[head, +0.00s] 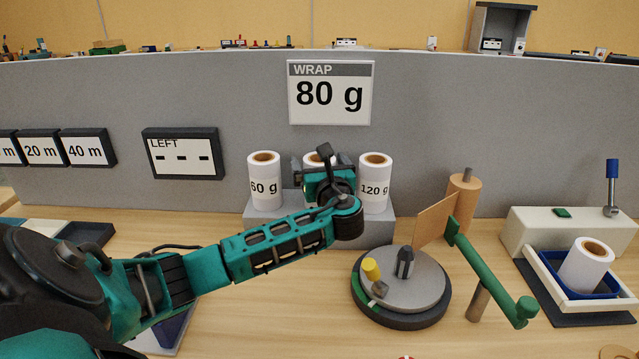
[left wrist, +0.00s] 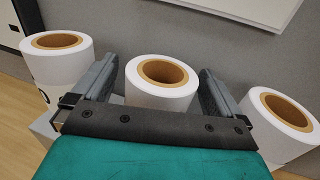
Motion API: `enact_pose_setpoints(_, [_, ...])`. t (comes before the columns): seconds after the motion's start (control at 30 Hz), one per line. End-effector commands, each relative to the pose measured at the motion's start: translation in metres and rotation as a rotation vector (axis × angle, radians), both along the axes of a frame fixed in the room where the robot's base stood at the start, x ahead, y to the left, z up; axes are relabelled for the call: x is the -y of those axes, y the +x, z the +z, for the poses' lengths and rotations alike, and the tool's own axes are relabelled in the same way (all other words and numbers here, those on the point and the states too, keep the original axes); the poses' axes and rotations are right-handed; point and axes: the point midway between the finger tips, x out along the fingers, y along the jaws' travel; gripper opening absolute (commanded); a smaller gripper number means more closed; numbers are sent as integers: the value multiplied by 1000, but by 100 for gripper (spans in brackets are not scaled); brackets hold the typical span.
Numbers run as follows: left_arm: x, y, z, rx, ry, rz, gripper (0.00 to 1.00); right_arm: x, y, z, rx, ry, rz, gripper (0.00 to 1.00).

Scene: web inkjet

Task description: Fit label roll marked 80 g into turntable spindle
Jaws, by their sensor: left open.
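Three white label rolls stand on a grey block (head: 262,232): the left one (head: 264,175) reads 60 g, the right one (head: 375,182) reads 120 g. The middle roll (left wrist: 160,78) has its label hidden behind my left gripper in the head view. My left gripper (left wrist: 158,70) is open, with one finger on each side of the middle roll; I cannot tell if either touches it. The turntable (head: 425,292) is a grey disc on a dark base, with an upright dark spindle (head: 405,262) bare at its middle. A wall sign (head: 331,94) reads WRAP 80 g.
A yellow peg (head: 372,269) stands on the turntable's left side. A green bar (head: 488,270) and brown panel (head: 437,221) rise at its right. Another white roll (head: 586,265) sits in a blue tray at far right. A grey wall closes the back.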

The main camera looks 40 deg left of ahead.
Motion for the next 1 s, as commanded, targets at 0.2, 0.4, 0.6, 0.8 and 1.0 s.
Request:
enact_pose_setpoints(0.2, [-4,3,0,0,-1,-1,100,0,0,0,0,0,0,43])
enact_pose_setpoints(0.4, [-4,3,0,0,-1,-1,88,0,0,0,0,0,0,43])
enact_pose_setpoints(0.6, [-4,3,0,-1,-1,-1,68,0,0,0,0,0,0,43])
enact_pose_setpoints(0.8, [-3,3,0,-1,-1,-1,49,0,1,0,1,0,0,43])
enact_pose_setpoints(1.0, [-3,3,1,2,-1,-1,37,0,1,1,3,0,-1,43])
